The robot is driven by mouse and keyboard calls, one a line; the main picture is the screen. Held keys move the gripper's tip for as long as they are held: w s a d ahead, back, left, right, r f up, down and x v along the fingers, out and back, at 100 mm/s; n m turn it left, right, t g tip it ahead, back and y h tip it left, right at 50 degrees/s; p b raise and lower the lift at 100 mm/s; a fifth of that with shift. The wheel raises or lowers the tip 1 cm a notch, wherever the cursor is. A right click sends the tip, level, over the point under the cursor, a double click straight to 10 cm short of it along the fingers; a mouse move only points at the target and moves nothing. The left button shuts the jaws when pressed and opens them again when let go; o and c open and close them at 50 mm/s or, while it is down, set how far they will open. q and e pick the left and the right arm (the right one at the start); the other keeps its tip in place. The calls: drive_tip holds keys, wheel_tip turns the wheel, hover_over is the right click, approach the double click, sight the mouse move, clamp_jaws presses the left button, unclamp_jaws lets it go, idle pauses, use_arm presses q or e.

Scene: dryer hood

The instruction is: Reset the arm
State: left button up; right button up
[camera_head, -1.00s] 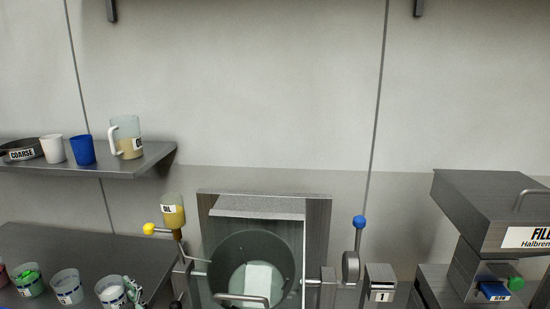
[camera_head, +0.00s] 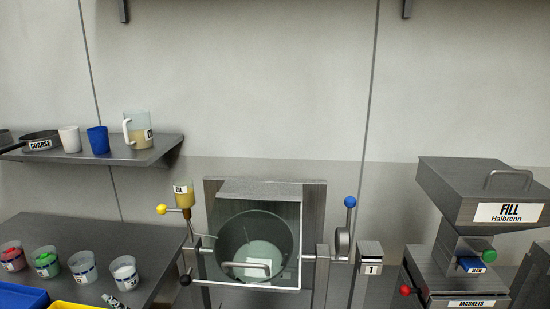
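Neither of my arms nor grippers shows in the head view. The dryer hood stands in the lower middle, with a clear front panel (camera_head: 258,235) and a grey handle (camera_head: 245,269). A round drum (camera_head: 230,240) shows behind the panel. A lever with a yellow knob (camera_head: 162,209) and a black knob (camera_head: 185,280) are on its left. A lever with a blue knob (camera_head: 350,202) stands upright on its right. A small bottle with yellow liquid (camera_head: 184,197) is mounted at its upper left.
A left shelf (camera_head: 150,156) holds a pan, a white cup, a blue cup (camera_head: 98,140) and a jug (camera_head: 137,130). Several small cups stand on the lower left counter (camera_head: 90,234). A FILL machine (camera_head: 485,190) stands at the right.

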use_arm(q)
drive_tip(key=s+d+f+n+g+h, duration=0.2)
drive_tip(key=s+d+f+n+h, duration=0.15)
drive_tip(key=s+n, duration=0.35)
drive_tip(key=s+d+f+n+g+h, duration=0.1)
drive_tip(key=s+d+f+n+h, duration=0.3)
drive_tip(key=s, duration=0.5)
drive_tip(key=s+d+f+n+g+h, duration=0.25)
drive_tip(key=s+d+n+h, duration=0.4)
drive_tip(key=s+d, duration=0.8)
wheel_tip(320, 180, down, 32)
drive_tip(key=s+g+b, duration=0.1)
drive_tip(key=g+b, duration=0.1)
drive_tip(key=b, duration=0.4)
drive_tip(key=s+a+f+b, duration=0.2)
drive_tip(key=s+f+b, duration=0.2)
drive_tip(key=s+f, duration=1.2)
wheel_tip(320, 180, down, 3)
drive_tip(key=shift+r+g+y, duration=0.15)
drive_tip(key=shift+g+y, duration=0.15)
drive_tip(key=shift+g, duration=0.15)
use_arm(e)
wheel_tip(320, 180, down, 10)
drive_tip(key=shift+s, duration=0.25)
use_arm(q)
drive_tip(key=shift+s+n, duration=0.1)
drive_tip(key=shift+n, duration=0.15)
